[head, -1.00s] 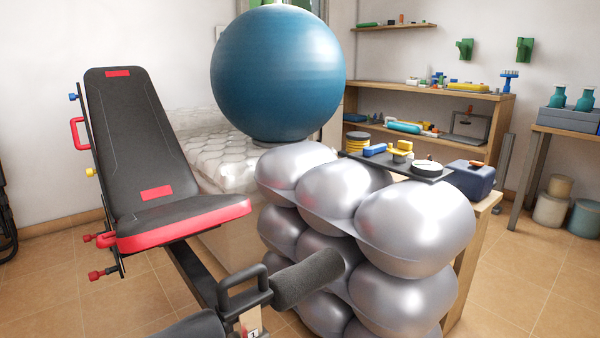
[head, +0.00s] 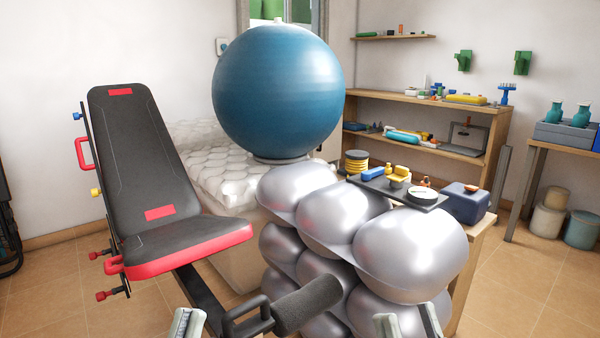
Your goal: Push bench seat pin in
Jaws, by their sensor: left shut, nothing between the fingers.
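The weight bench has a black backrest (head: 140,160) and a black seat (head: 185,238) with a red front edge. Several pins stick out on its left side: a blue knob (head: 77,116) near the top, a yellow knob (head: 95,192) lower, and two red knobs by the seat, one upper (head: 94,255) and one lower (head: 101,296). I cannot tell which is the seat pin or how deep any sits. My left gripper (head: 187,320) is shut and empty at the bottom edge, right of the pins and apart from them. My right gripper (head: 409,322) is open and empty in front of the silver balls.
A black foam roller (head: 308,303) and handle (head: 248,312) stand between my grippers. Stacked silver balls (head: 410,250) block the middle right. A blue exercise ball (head: 278,92) is behind them. A tray (head: 433,205) of small items lies right. Tiled floor (head: 50,295) is open left of the bench.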

